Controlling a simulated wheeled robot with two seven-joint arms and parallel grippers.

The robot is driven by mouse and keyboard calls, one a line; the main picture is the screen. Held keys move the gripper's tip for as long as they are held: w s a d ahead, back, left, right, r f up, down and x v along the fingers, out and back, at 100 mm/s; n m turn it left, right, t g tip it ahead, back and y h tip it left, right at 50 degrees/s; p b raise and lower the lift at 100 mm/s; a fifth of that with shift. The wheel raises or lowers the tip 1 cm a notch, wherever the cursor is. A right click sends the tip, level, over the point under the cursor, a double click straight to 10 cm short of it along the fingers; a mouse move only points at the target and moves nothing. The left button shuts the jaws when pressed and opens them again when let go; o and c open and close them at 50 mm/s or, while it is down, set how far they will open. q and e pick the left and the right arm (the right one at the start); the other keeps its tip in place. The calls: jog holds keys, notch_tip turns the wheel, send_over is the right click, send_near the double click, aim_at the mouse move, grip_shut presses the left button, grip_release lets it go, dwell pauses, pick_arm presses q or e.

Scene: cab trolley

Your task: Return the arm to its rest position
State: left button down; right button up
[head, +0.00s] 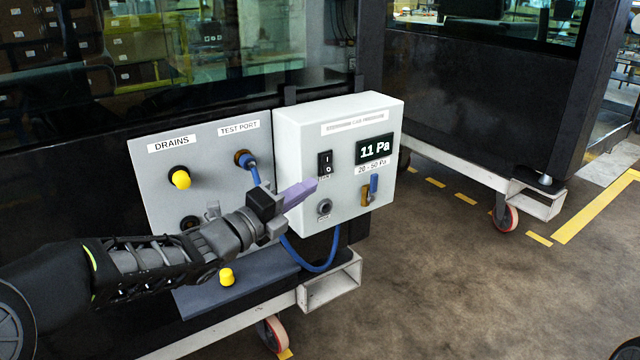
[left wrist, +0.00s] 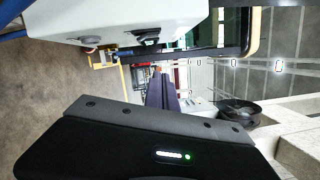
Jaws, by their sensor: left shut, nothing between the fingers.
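My left arm comes in from the left in the head view. My left gripper (head: 301,194) has its purple fingers shut with nothing between them, in front of the white control box (head: 296,125). Its tip appears close to the box's front, beside the black rocker switch (head: 325,163); I cannot tell whether it touches. In the left wrist view the shut fingers (left wrist: 161,92) point away, with the box (left wrist: 120,15) at the top. The box's display (head: 374,148) reads 11 Pa. My right gripper is not in view.
A grey panel (head: 215,158) has a yellow cap (head: 180,179) on a drain and a blue hose (head: 322,267) from the test port. Another yellow cap (head: 226,276) sits on the shelf (head: 258,268) below. Open floor (head: 450,280) lies to the right.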

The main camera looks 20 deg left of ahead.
pick_arm(q)
jog(key=shift+s+a, duration=0.25)
jog(key=shift+s, duration=0.2)
jog(key=w+a+f+n+y, duration=0.1)
jog(key=a+f+n+y, duration=0.3)
jog(key=f+n, duration=0.55)
jog(key=s+d+f+n+g+y+p, duration=0.1)
jog(key=s+d+f+n+g+p, duration=0.15)
jog(key=f+n, duration=0.5)
jog(key=s+d+f+n+g+p, duration=0.1)
jog(key=s+d+f+n+g, duration=0.15)
jog(key=f+n, duration=0.5)
jog(key=s+d+f+n+g+p, duration=0.2)
jog(key=s+d+f+g, duration=0.15)
jog(key=s+f, duration=0.3)
jog(key=s+d+f+n+g+p, duration=0.2)
jog(key=s+d+f+g, duration=0.15)
jog(key=s+f, duration=0.35)
jog(key=s+d+f+g+p, duration=0.1)
jog(key=s+d+f+g, duration=0.1)
jog(key=s, duration=0.5)
jog(key=s+d+f+g+h+p, duration=0.1)
jog(key=s+d+f+g+p, duration=0.1)
jog(key=s+d, duration=0.3)
jog(key=s+f, duration=0.1)
jog(key=s, duration=0.1)
jog(key=shift+s+f+p, duration=0.2)
jog(key=shift+s+p, duration=0.1)
